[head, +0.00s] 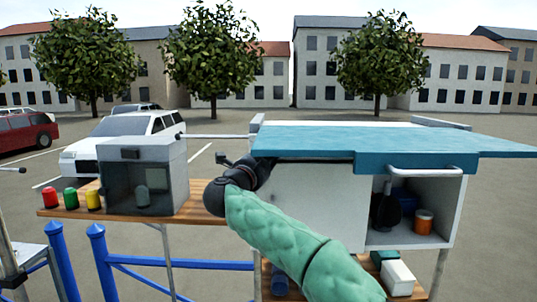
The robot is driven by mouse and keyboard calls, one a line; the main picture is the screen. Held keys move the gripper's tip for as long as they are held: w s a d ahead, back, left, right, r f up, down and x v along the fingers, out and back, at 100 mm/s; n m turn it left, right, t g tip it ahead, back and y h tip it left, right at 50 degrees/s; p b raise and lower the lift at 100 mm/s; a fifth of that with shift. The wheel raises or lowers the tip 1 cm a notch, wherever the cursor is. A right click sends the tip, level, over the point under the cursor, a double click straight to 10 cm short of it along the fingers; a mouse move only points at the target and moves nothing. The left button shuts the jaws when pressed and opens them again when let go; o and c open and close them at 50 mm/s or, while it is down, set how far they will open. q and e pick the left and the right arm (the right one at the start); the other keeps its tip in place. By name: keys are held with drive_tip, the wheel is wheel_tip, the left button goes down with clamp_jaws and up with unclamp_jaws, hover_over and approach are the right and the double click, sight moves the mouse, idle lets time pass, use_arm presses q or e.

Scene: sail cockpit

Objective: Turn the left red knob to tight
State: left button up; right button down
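No part in the head view can be clearly made out as the left red knob. A small red cylinder (49,197) stands upright at the left end of a wooden shelf, but I cannot tell that it is a knob. My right arm, in a green padded sleeve, reaches up from the bottom. Its dark gripper (232,160) is between the grey box and the teal-topped cabinet, well right of the red cylinder. Its fingers are small and partly overlapped, so their opening is unclear.
Green (71,197) and yellow (93,200) cylinders stand beside the red one. A grey box with a dark front (143,177) shares the wooden shelf. The teal-topped cabinet (390,147) has an open compartment holding an orange jar (424,222). Blue railings (190,263) run below.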

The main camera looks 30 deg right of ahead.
drive_tip(key=shift+r+m+g+y+p, duration=0.15)
drive_tip(key=shift+m+g+y+p, duration=0.35)
drive_tip(key=shift+m, duration=1.3)
drive_tip(key=c, duration=1.1)
unclamp_jaws()
drive_tip(key=shift+a, duration=0.1)
drive_tip(key=v, duration=1.2)
